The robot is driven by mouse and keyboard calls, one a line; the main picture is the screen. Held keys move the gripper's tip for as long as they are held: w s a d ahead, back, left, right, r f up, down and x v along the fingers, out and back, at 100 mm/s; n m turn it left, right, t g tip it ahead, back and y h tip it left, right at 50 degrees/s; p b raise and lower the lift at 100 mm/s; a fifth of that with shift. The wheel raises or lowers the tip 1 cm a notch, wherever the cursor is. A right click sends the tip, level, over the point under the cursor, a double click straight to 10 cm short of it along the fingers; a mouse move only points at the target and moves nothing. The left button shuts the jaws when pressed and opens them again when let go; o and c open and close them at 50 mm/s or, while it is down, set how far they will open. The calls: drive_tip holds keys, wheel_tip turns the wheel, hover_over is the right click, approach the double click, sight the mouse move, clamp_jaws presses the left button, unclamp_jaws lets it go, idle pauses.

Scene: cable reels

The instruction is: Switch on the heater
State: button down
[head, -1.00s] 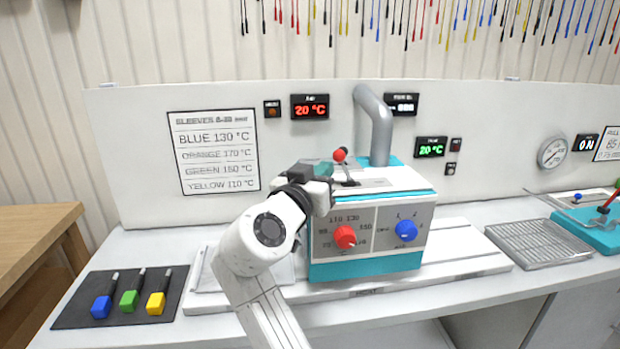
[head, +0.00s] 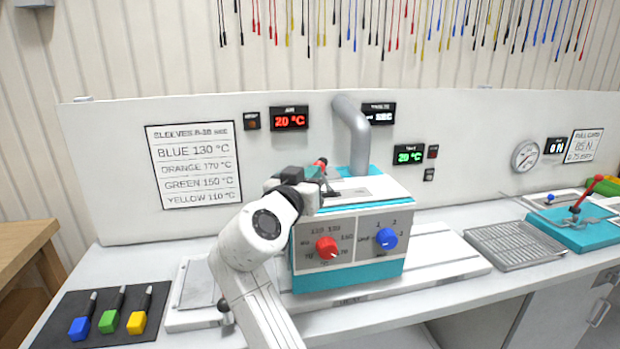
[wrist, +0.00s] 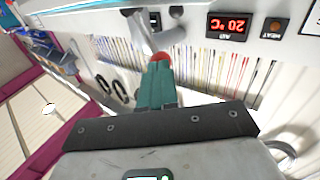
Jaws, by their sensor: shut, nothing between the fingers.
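The heater (head: 308,265) is a teal and white box with a red dial (head: 327,248) and a blue dial (head: 386,239) on its front. A lever with a red knob (head: 321,162) rises from its top and leans left. My gripper (head: 314,173) is shut and empty, at the left of the lever above the heater's top. In the wrist view the red knob (wrist: 161,57) shows just past the teal fingertips (wrist: 156,68); I cannot tell whether they touch. The red display (head: 289,118) reads 20 °C, and the small lamp beside it (head: 252,121) looks dim.
A grey pipe (head: 352,130) rises behind the heater. A dark mat (head: 62,325) with blue, green and yellow tools lies at the left. A wire rack (head: 512,245) and a teal device with a red lever (head: 570,235) stand at the right.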

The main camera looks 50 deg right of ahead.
drive_tip(key=shift+s+d+r+m, duration=0.15)
drive_tip(key=shift+m, duration=0.15)
drive_tip(key=shift+s+d+r+m+g+y+b, duration=0.15)
drive_tip(key=shift+s+d+r+m+y+b, duration=0.2)
drive_tip(key=shift+m+y, duration=0.2)
drive_tip(key=shift+s+d+r+m+g+y+b, duration=0.15)
drive_tip(key=shift+s+d+r+m+y+b, duration=0.1)
drive_tip(key=shift+d+m+y, duration=0.25)
drive_tip(key=shift+s+d+r+m+y, duration=0.25)
drive_tip(key=shift+d+m+y, duration=0.2)
drive_tip(key=shift+m+y, duration=0.15)
drive_tip(key=shift+d+f, duration=0.1)
drive_tip(key=shift+f, duration=0.05)
